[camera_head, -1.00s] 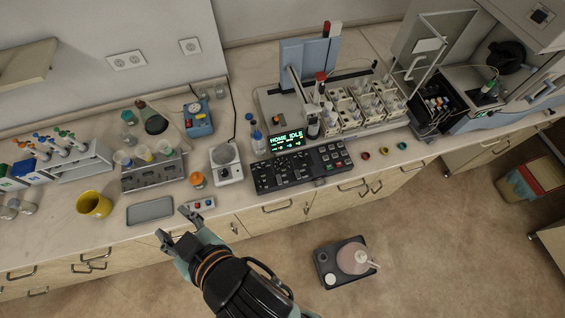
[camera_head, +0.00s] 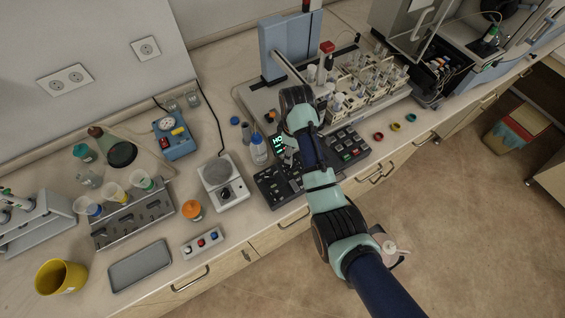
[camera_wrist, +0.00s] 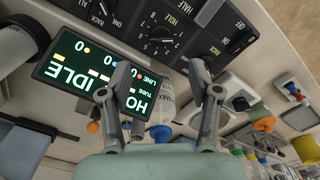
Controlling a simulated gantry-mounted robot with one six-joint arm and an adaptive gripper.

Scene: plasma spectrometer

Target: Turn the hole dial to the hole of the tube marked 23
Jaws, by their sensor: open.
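The black control panel (camera_head: 270,190) lies on the bench, partly hidden by my arm in the head view. Racks of tubes (camera_head: 365,85) stand behind the panel; no number 23 is readable.
A bottle (camera_head: 259,149) and a hotplate (camera_head: 222,180) stand left of the panel. Coloured rings (camera_head: 396,127) lie to the right. The blue sampler column (camera_head: 285,45) rises behind.

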